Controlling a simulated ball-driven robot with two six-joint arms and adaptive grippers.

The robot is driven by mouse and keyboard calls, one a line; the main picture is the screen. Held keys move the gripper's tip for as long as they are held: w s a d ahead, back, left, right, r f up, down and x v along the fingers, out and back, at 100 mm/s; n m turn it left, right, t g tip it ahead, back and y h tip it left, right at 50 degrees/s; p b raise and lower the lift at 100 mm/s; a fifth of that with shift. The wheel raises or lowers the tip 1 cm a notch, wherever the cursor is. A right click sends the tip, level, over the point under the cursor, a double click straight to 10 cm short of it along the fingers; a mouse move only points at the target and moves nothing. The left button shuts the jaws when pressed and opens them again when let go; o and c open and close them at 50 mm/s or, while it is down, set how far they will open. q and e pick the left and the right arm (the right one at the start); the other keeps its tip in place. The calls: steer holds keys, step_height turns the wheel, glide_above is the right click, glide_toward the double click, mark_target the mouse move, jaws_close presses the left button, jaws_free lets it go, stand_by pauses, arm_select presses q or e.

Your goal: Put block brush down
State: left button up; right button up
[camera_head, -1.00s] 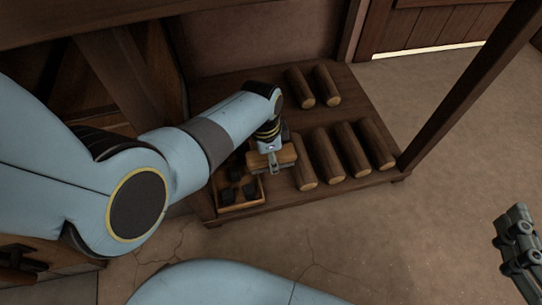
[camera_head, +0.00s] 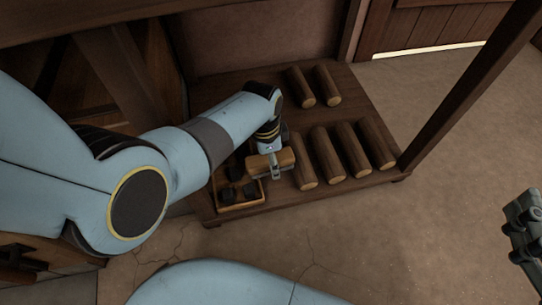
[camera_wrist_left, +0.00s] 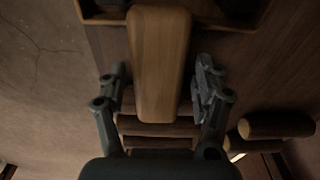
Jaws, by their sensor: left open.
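The block brush (camera_head: 286,158) is a light wooden block at the front of the low wooden shelf, between a small tray and a row of logs. My left gripper (camera_head: 275,171) is right over it. In the left wrist view the brush (camera_wrist_left: 158,60) lies between the two open fingers of my left gripper (camera_wrist_left: 161,85), with narrow gaps on both sides. Its underside is hidden, so I cannot tell how it rests. My right gripper (camera_head: 525,232) is at the right edge, partly cut off, away from the shelf.
A small wooden tray (camera_head: 263,196) with several dark pieces sits left of the brush. Several wooden logs (camera_head: 327,157) lie to its right, with two more (camera_head: 299,88) behind. A dark post (camera_head: 470,85) rises at the shelf's right corner. Open floor (camera_head: 430,210) lies to the right.

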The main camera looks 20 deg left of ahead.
mark_target(267, 158)
steer(key=shift+f, duration=0.1)
arm_select(q)
steer(key=shift+r, duration=0.2)
step_height(267, 158, up, 4)
steer(key=p, duration=0.3)
steer(key=shift+a, duration=0.15)
steer(key=shift+r, duration=0.45)
arm_select(e)
steer(key=s+d+f+m+g+h, duration=0.1)
steer(key=s+f+g, duration=0.6)
steer(key=f, duration=0.2)
arm_select(q)
steer(key=shift+a+r+p, duration=0.1)
steer(key=shift+r+p, duration=0.7)
step_height(267, 158, up, 6)
steer(key=p, duration=0.4)
steer(key=shift+s+a, duration=0.25)
steer(key=shift+s, duration=0.05)
arm_select(e)
step_height(267, 158, up, 8)
steer(key=s+g, duration=0.2)
steer(key=g, duration=0.5)
steer(key=shift+s+d, duration=0.15)
steer(key=shift+d, duration=0.2)
arm_select(q)
steer(key=shift+r, duration=0.1)
